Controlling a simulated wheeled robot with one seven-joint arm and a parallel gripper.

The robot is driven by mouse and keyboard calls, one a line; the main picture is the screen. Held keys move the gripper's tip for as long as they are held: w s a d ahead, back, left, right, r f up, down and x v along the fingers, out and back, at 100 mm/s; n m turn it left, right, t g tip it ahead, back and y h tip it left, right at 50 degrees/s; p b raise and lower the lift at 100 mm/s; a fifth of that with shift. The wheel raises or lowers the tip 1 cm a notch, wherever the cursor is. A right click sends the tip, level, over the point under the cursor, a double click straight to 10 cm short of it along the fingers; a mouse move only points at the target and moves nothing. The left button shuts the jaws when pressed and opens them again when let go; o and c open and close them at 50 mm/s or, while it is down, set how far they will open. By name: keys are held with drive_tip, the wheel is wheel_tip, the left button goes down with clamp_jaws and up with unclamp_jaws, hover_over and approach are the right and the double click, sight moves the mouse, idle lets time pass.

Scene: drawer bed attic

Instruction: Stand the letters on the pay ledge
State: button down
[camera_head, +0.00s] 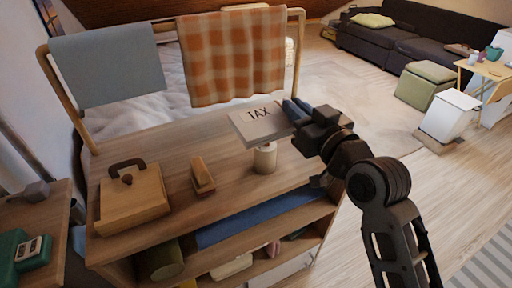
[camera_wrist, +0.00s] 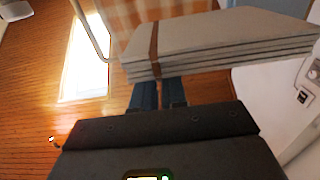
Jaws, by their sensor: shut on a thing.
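The letters (camera_head: 258,119) are a pale grey bundle marked TAX, with a brown band around it in the wrist view (camera_wrist: 220,45). My gripper (camera_head: 295,110) is shut on the bundle's right end in the head view; its blue-grey fingertips (camera_wrist: 158,95) meet the near edge in the wrist view. The bundle lies nearly flat, lettering up, above the wooden unit's top (camera_head: 225,140). A cream cylinder (camera_head: 265,159) stands under it; whether they touch is unclear. No part is clearly marked as the pay ledge.
A wooden box with a dark handle (camera_head: 132,202) and a small wooden block-like piece (camera_head: 202,177) stand on the unit's top. A rail behind carries a grey cloth (camera_head: 105,68) and an orange checked cloth (camera_head: 235,58). Open shelves below hold several things.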

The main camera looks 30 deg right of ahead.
sight(264, 130)
drive_tip(key=a+f, duration=0.1)
drive_tip(key=a, duration=0.1)
drive_tip(key=w+a+f, duration=0.1)
drive_tip(key=a, duration=0.1)
drive_tip(key=a+f+p, duration=0.1)
drive_tip(key=a+f, duration=0.1)
drive_tip(key=shift+w+a, duration=0.15)
drive_tip(key=shift+w, duration=0.2)
drive_tip(key=shift+a+f, duration=0.1)
drive_tip(key=shift+f, duration=1.95)
drive_tip(key=shift+f, duration=0.15)
drive_tip(key=c, duration=1.2)
unclamp_jaws()
drive_tip(key=shift+o, duration=0.2)
drive_tip(key=s+b, duration=0.1)
drive_tip(key=s, duration=1.1)
drive_tip(key=shift+b, duration=0.35)
